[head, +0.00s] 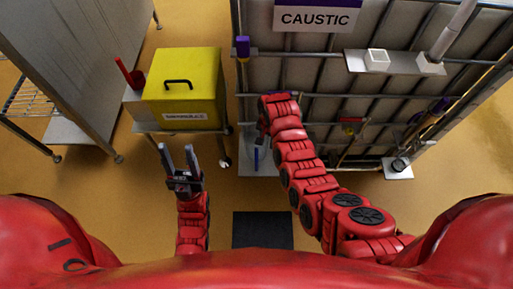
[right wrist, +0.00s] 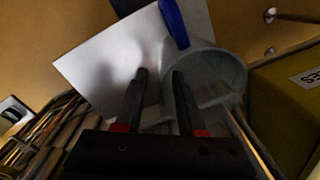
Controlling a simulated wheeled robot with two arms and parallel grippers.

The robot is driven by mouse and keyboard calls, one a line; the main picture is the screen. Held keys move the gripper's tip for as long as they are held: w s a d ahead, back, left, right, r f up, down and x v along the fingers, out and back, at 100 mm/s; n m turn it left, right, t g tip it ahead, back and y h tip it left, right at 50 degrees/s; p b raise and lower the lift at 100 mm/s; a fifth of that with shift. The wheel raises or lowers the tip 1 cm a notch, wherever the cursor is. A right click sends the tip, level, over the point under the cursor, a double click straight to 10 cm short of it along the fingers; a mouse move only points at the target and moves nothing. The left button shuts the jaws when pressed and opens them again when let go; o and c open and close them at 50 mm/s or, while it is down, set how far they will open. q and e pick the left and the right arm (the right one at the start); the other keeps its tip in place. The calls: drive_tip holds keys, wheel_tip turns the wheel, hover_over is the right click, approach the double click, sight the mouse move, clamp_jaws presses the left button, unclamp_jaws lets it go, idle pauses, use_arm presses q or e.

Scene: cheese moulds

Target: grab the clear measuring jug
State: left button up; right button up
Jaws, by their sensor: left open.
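The clear measuring jug (right wrist: 232,72) shows as a grey, see-through round vessel in the right wrist view. It is beside a pale sheet-like shelf (right wrist: 95,75). My right gripper (right wrist: 158,75) has its two fingers apart. The right finger overlaps the jug's near side, and part of the jug seems to reach into the gap; I cannot tell whether they touch. In the head view my right arm reaches to the tank frame, and its hand and the jug are hidden or too small to make out. My left gripper (head: 180,152) is open and empty above the floor.
A blue handle-like thing (right wrist: 173,22) stands close to the jug. A yellow box (head: 185,85) sits on a small cart left of my right arm. The caged tank with the CAUSTIC sign (head: 314,18) stands behind. A dark mat (head: 263,230) lies on the floor.

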sight(266, 147)
drive_tip(key=f, duration=0.3)
drive_tip(key=shift+s+a+f+p, duration=0.15)
drive_tip(key=shift+s+f+p, duration=0.05)
drive_tip(key=shift+f+p, duration=0.1)
drive_tip(key=shift+w+a+f, duration=0.1)
drive_tip(key=shift+f, duration=0.65)
clamp_jaws()
idle(0.8)
